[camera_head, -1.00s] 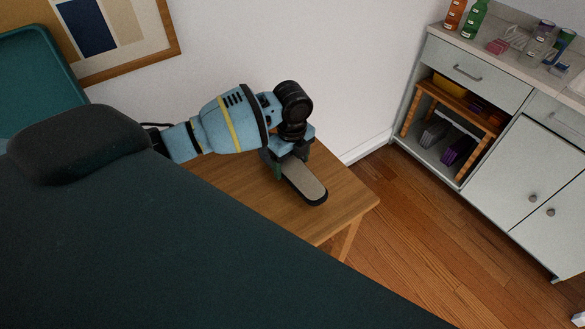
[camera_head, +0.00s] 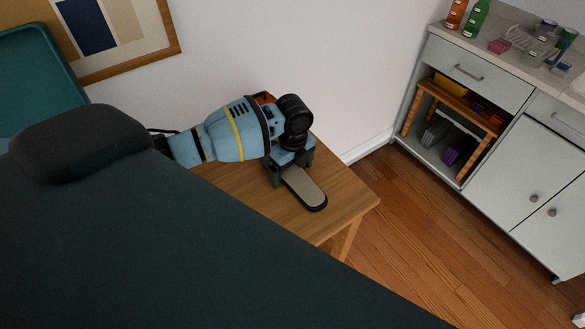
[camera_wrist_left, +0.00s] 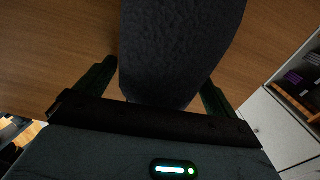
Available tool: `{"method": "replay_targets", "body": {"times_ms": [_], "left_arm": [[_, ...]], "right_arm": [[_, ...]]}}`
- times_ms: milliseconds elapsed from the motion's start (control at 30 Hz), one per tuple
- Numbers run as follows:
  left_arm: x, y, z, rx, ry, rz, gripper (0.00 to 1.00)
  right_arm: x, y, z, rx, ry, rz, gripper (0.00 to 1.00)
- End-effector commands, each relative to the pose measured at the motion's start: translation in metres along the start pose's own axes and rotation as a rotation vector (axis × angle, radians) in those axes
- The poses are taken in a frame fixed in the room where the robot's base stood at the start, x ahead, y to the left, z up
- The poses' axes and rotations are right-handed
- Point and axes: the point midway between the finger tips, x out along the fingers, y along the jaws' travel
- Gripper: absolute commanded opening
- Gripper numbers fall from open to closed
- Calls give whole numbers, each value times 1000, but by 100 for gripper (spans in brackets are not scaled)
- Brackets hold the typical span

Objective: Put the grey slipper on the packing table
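The grey slipper (camera_head: 305,187), with a pale grey insole and dark rim, is over the wooden table (camera_head: 340,205), toe end toward the table's front right. It looks down on or very close to the top; contact underneath is hidden. My left gripper (camera_head: 293,172) is above the slipper's rear part, its fingers on either side of it. In the left wrist view the slipper (camera_wrist_left: 180,50) is a dark shape between both fingers (camera_wrist_left: 160,85), which appear to press its sides. My right gripper is not in view.
A grey cabinet (camera_head: 480,110) with bottles on its counter and an open shelf stands at right. Wooden floor (camera_head: 400,240) lies between it and the table. The wall is close behind the table.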

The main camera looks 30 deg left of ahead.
Motion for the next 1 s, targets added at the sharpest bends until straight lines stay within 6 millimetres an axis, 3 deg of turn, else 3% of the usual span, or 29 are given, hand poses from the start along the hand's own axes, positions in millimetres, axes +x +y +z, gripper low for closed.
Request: {"method": "replay_targets", "body": {"times_ms": [233, 367, 800, 1000], "left_arm": [[-2, 0, 0, 0, 0, -1, 95], [-15, -1, 0, 0, -1, -4, 95], [-98, -1, 0, 0, 0, -4, 95], [-119, 0, 0, 0, 0, -2, 95]], "right_arm": [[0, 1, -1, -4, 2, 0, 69], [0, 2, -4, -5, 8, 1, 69], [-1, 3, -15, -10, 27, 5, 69], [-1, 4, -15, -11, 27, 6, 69]]}}
